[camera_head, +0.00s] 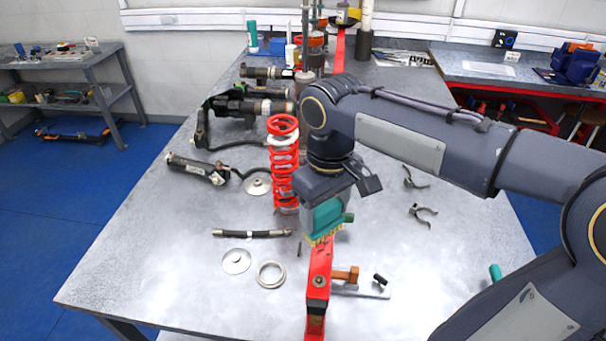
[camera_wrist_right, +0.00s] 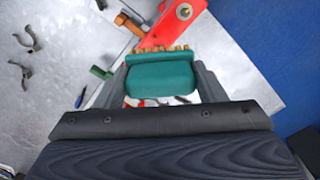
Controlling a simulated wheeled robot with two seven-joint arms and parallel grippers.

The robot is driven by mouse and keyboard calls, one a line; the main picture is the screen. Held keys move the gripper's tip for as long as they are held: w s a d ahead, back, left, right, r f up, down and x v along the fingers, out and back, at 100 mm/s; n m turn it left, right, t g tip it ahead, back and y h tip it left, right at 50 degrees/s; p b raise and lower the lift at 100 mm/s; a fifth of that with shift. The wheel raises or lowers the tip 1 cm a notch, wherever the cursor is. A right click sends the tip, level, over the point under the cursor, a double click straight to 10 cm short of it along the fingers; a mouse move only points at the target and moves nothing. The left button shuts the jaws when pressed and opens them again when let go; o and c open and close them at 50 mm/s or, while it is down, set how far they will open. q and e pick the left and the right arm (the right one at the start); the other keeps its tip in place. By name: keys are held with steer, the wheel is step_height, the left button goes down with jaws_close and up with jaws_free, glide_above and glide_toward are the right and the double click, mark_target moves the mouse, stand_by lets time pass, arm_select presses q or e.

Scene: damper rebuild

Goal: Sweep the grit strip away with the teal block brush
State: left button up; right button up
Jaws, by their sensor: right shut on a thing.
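The teal block brush (camera_head: 322,218) is in my right gripper (camera_head: 325,203), bristles down, just above or touching the red bar (camera_head: 319,272) on the bench; I cannot tell which. In the right wrist view the brush (camera_wrist_right: 160,80) sits between the two fingers of the shut gripper, its tan bristles beside the red part (camera_wrist_right: 178,20). I cannot make out the grit strip; the brush and arm cover part of the bench there. My left gripper is not in view.
A red coil spring (camera_head: 284,165) stands close left of the brush. The bench's front left is clear.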

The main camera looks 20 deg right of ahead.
mark_target(324, 230)
steer(key=shift+w, duration=0.15)
steer(key=shift+f+b, duration=0.4)
steer(key=shift+f, duration=0.05)
steer(key=shift+f+b, duration=1.8)
steer(key=shift+f, duration=0.65)
steer(key=shift+f+b, duration=0.7)
steer(key=shift+f, duration=0.25)
